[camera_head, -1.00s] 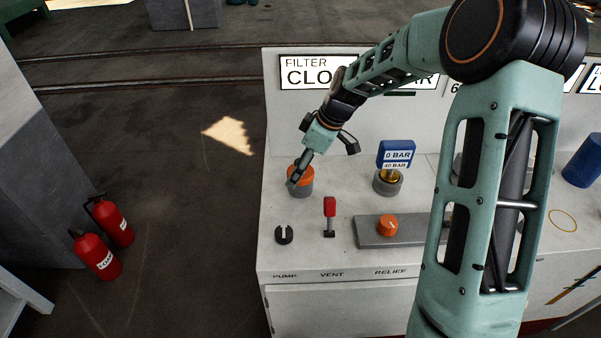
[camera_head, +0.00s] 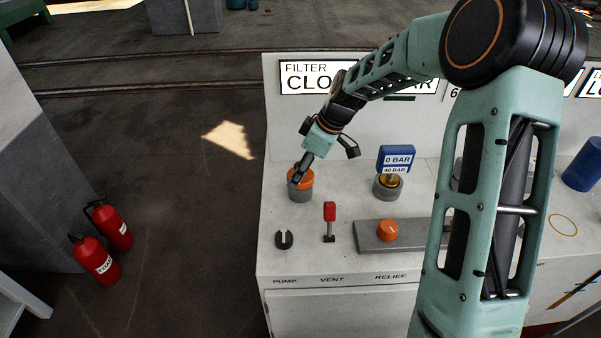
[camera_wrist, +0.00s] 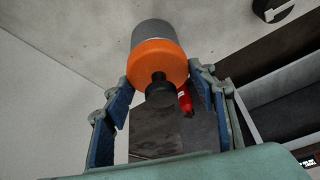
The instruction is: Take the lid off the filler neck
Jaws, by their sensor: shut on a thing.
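The orange lid (camera_head: 304,178) is at the top of the grey filler neck (camera_head: 300,195), at the left end of the console. In the wrist view the lid (camera_wrist: 158,62) has a black knob (camera_wrist: 160,90), and the grey neck (camera_wrist: 158,33) shows beyond it. A thin light band shows between lid and neck; I cannot tell whether it is a gap. My gripper (camera_head: 296,180) reaches down from the upper right and is shut on the lid, with a blue-padded finger on each side of it. The far finger is partly hidden in the head view.
A blue gauge sign (camera_head: 396,155) stands right of the neck. In front are a black slotted piece (camera_head: 284,240), a red vent lever (camera_head: 329,215) and an orange relief knob (camera_head: 387,230). The upright panel (camera_head: 420,125) rises behind.

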